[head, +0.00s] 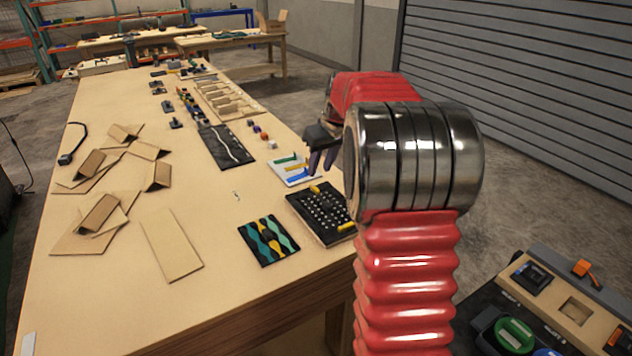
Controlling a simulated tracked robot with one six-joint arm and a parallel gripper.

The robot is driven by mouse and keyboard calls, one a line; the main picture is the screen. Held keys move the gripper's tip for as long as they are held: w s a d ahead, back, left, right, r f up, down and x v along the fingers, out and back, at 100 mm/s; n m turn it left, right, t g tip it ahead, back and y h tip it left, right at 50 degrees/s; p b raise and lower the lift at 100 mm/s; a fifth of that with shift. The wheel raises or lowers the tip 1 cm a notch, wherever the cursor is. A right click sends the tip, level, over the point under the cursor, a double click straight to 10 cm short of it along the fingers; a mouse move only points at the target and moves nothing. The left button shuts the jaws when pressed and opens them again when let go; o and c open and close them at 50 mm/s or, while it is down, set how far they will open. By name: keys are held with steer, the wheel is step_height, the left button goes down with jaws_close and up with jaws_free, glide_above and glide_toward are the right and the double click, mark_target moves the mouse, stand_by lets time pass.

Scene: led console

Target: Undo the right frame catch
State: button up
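The LED console is a black panel (309,211) with rows of pale dots, lying flat near the table's right edge. One yellow catch (314,189) shows at its far edge. A second yellow catch (346,227) shows at its near right side, close to my arm. This one lies further right in the picture. Whether either is fastened is too small to tell. My gripper (321,168) hangs above and beyond the panel's far edge, over the white board. Its two dark purple fingers are apart with nothing seen between them.
A white board (292,179) with coloured strips lies just beyond the panel. A dark board with wavy pieces (257,242) lies to its left. Folded cardboard (97,214) and a flat board (171,245) lie further left. The table's front middle is clear.

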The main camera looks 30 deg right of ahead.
mark_target(313, 186)
steer(key=x, duration=0.7)
steer(key=shift+w+f, duration=0.15)
steer(key=shift+f, duration=0.25)
